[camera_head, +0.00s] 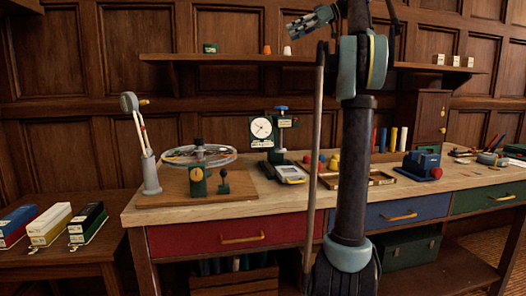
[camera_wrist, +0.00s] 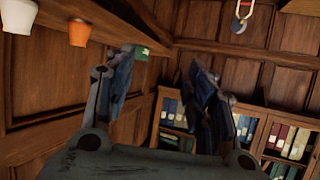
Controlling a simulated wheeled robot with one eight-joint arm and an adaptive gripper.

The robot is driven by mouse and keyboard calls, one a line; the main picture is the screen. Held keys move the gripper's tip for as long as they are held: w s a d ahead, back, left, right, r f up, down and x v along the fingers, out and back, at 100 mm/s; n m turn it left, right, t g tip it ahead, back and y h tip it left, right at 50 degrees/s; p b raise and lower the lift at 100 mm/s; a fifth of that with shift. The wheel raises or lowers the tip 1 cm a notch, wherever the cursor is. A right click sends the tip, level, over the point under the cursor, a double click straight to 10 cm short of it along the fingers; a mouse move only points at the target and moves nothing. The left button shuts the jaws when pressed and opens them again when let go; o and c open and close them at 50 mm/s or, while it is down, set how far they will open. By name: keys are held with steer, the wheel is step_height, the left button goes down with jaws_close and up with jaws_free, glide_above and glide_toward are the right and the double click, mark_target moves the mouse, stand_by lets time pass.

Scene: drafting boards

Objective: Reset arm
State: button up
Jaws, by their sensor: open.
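My gripper (camera_head: 312,20) is raised high at the top of the head view, left of my upright arm and above the wall shelf. In the wrist view my gripper (camera_wrist: 160,90) shows its two fingers spread apart with nothing between them. It is open and empty. My arm stands upright in front of the workbench (camera_head: 215,210) and hides part of it.
The wall shelf (camera_head: 220,57) holds small cups, and an orange cup (camera_wrist: 79,33) shows in the wrist view. The bench carries a dial gauge (camera_head: 262,130), a wheel-like device (camera_head: 198,153) and trays. A side table (camera_head: 60,262) holds several boxes.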

steer(key=s+d+f+m+h, duration=0.2)
steer(key=s+f+m+h, duration=0.2)
steer(key=s+f, duration=0.8)
steer(key=s+d+f+m+h, duration=0.2)
steer(key=s+f, duration=1.1)
steer(key=f, duration=2.2)
steer(key=s+d+f+m+h, duration=0.1)
steer(key=s+f+m+h, duration=0.6)
steer(key=s+f, duration=0.6)
step_height(320, 180, down, 11)
steer(key=shift+s+d+f+m, duration=0.15)
steer(key=shift+s+d+m, duration=0.2)
steer(key=shift+m, duration=0.55)
steer(key=shift+w, duration=0.1)
steer(key=shift+w+f, duration=0.2)
steer(key=shift+w, duration=0.25)
